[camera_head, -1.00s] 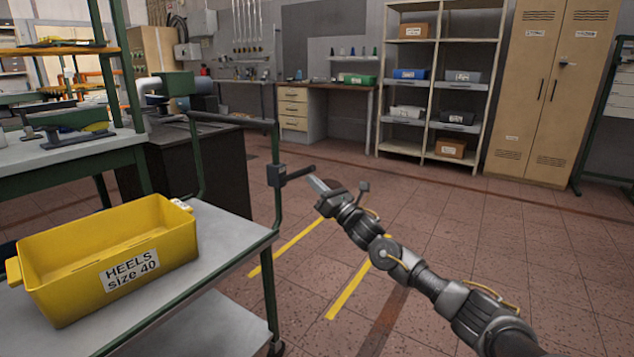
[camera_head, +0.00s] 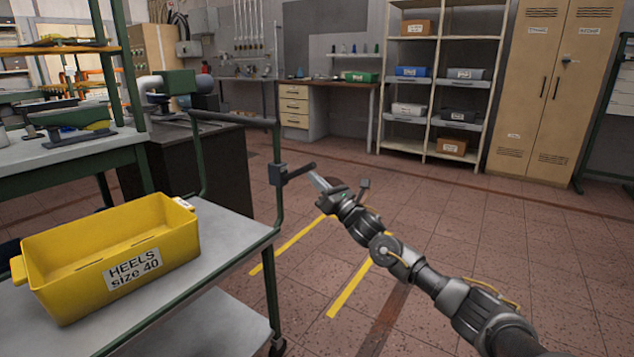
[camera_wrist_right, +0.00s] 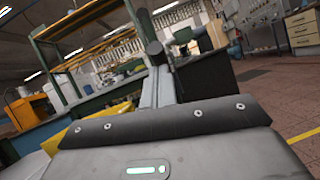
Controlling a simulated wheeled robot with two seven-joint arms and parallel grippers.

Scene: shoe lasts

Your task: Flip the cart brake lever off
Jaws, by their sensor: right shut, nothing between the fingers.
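The cart (camera_head: 225,240) is a grey-topped trolley with a green frame, at the lower left of the head view. Its brake lever (camera_head: 300,171) is a dark bar pointing right and slightly up from a dark block (camera_head: 277,174) on the green post. My right gripper (camera_head: 318,182) is shut and empty, its tip just below the lever's free end. In the right wrist view the shut fingers (camera_wrist_right: 158,86) point at the lever's dark rounded end (camera_wrist_right: 155,48). Whether they touch cannot be told. My left gripper is not in view.
A yellow bin (camera_head: 60,285) labelled HEELS size 40 stands on the cart top. A green-framed workbench (camera_head: 70,153) is behind it at left. Shelves (camera_head: 432,135) and a beige locker (camera_head: 545,105) stand at the back. The tiled floor right of the cart is open.

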